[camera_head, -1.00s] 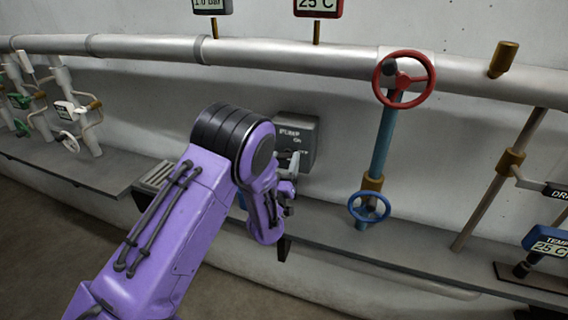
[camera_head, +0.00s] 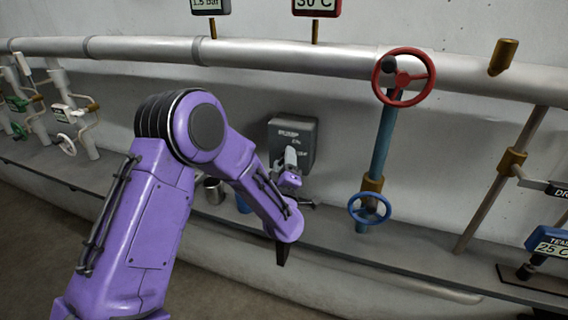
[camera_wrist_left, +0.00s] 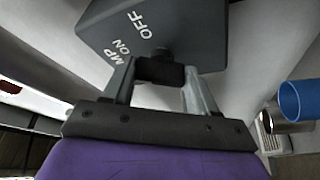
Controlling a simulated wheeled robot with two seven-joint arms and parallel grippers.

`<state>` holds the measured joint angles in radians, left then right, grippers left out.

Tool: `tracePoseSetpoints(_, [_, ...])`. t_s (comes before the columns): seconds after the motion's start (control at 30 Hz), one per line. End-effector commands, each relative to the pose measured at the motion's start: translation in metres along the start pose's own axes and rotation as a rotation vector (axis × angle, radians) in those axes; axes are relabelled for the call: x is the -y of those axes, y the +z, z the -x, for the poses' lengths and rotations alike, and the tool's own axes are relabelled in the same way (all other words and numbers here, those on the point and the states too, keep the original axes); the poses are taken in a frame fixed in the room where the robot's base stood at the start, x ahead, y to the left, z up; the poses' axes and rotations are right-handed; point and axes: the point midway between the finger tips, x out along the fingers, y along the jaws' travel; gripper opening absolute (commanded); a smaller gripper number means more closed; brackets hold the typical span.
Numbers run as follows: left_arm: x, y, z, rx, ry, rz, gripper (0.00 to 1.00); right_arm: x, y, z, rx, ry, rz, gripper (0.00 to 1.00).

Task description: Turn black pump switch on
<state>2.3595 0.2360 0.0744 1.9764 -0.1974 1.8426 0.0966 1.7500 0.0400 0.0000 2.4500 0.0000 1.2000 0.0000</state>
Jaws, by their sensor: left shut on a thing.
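The pump switch box (camera_head: 307,142) is a dark grey box on the wall, marked PUMP, ON and OFF. It shows upside down and close in the left wrist view (camera_wrist_left: 110,30). My left gripper (camera_head: 291,156) is at the front of the box. In the left wrist view its two fingers (camera_wrist_left: 160,72) are on either side of the black switch handle (camera_wrist_left: 158,68), shut on it. The fingers partly hide the handle, and I cannot tell clearly which mark it points to. My right gripper is not in view.
A metal cup (camera_head: 214,191) and a blue cup (camera_wrist_left: 304,100) stand on the shelf below the box. Right of it are a red valve wheel (camera_head: 431,78) and a blue valve wheel (camera_head: 386,207). Gauges above read 1.5 bar (camera_head: 210,6) and 30 C (camera_head: 318,6).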

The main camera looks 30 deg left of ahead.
Motion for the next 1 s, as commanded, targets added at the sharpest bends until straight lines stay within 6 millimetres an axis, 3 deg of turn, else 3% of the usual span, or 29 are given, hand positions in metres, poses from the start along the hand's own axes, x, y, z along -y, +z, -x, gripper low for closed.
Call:
tracePoseSetpoints(0.67, [-0.0002, 0.0004, 0.0003, 0.001, -0.026, 0.064, 0.27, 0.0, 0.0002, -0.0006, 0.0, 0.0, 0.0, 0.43])
tracePoseSetpoints(0.7, [-0.0002, 0.0004, 0.0003, 0.001, -0.026, 0.064, 0.61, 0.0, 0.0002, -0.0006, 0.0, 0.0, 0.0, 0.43])
tracePoseSetpoints(0.77, [-0.0002, 0.0003, 0.0003, 0.001, -0.026, 0.063, 0.8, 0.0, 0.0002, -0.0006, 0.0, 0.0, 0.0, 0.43])
tracePoseSetpoints(1.0, [-0.0002, 0.0002, 0.0001, 0.001, -0.026, 0.062, 0.83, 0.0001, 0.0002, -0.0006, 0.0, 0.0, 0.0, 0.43])
